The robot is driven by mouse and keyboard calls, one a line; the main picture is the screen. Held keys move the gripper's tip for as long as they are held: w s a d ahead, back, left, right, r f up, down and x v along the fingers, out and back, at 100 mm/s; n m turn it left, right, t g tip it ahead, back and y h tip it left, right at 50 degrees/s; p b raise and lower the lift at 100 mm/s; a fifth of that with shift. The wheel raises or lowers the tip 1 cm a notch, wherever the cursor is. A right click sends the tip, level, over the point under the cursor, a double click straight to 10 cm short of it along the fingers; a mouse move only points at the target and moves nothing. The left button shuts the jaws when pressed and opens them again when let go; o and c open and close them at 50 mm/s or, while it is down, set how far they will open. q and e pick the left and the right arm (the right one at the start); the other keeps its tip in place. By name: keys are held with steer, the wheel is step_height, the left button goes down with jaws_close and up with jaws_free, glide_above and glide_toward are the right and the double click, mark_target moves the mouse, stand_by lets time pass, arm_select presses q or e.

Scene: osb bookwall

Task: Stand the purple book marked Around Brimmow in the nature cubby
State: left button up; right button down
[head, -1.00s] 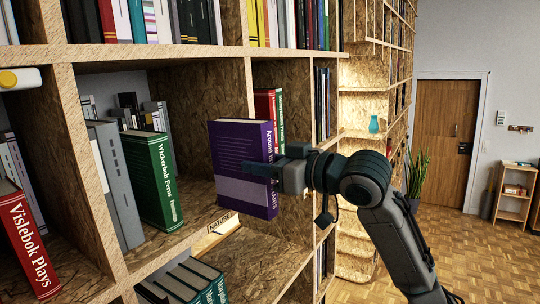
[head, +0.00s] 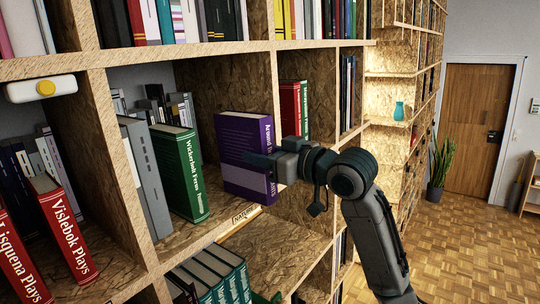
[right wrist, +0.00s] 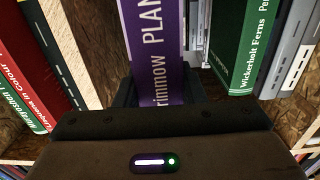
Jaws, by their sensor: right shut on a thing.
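The purple book (head: 235,135) is upright, its spine toward the right, at the front of the nature cubby near its right divider (head: 267,85). I cannot tell how far inside it is. My right gripper (head: 268,164) is shut on it near the spine. The right wrist view shows its purple and white spine (right wrist: 150,50) ahead of the gripper, with part of the title readable. The NATURE label (head: 245,213) is on the shelf edge below the book. My left gripper is not in view.
In the nature cubby a green book, Wickerbolt Ferns (head: 182,172), and grey books (head: 146,175) stand to the left, with a gap before the purple book. Red and green books (head: 293,108) stand in the cubby to the right. Teal books (head: 222,272) are below.

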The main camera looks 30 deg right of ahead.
steer(key=shift+x, duration=1.8)
steer(key=shift+f, duration=0.15)
steer(key=c, duration=0.8)
jaws_free()
steer(key=shift+s+a, duration=0.1)
steer(key=shift+s, duration=0.05)
steer(key=shift+c, duration=0.2)
steer(key=shift+f, duration=0.1)
